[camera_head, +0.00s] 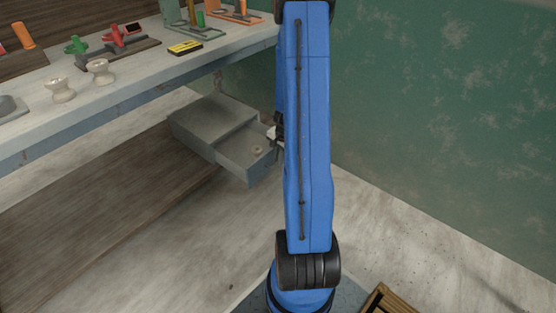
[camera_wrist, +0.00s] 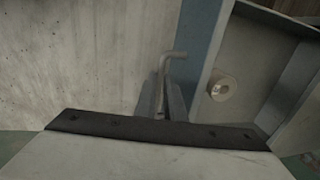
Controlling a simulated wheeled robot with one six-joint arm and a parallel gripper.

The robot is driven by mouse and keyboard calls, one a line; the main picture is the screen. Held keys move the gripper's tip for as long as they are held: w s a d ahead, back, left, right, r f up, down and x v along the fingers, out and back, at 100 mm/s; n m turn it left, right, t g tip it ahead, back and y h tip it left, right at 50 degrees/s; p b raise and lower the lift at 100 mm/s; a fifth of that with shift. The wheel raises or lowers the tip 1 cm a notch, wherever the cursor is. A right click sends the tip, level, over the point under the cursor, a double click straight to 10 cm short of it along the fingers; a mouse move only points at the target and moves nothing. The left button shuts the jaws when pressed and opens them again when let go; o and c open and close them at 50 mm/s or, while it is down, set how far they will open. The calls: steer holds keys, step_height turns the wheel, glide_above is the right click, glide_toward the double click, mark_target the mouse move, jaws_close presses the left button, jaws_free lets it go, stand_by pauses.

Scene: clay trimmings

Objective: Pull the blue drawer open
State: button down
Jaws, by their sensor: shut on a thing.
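The blue drawer (camera_head: 235,157) stands pulled out of a grey cabinet (camera_head: 205,112) under the workbench. Its blue-grey front (camera_wrist: 203,35) runs down the wrist view, with the open inside to its right. A bent metal handle (camera_wrist: 171,56) sticks out from the front. My gripper (camera_wrist: 165,104) is shut on this handle; the lower part of the handle is between the fingers. In the head view my blue arm hides most of the gripper and the handle. A small pale round piece (camera_wrist: 222,88) lies in the drawer; it also shows in the head view (camera_head: 257,149).
The workbench (camera_head: 130,87) above holds two pale spools (camera_head: 60,90), a yellow-black box (camera_head: 185,48) and several coloured clamps. A green wall (camera_head: 440,120) stands to the right. A wooden crate (camera_head: 385,300) sits at the lower right. Floor in front of the drawer is clear.

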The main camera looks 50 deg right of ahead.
steer(key=shift+s, duration=0.1)
steer(key=c, duration=1.8)
jaws_free()
steer(key=shift+c, duration=0.2)
steer(key=s+r, duration=0.3)
steer(key=r, duration=1.4)
steer(key=shift+d, duration=0.2)
steer(key=shift+a, duration=0.1)
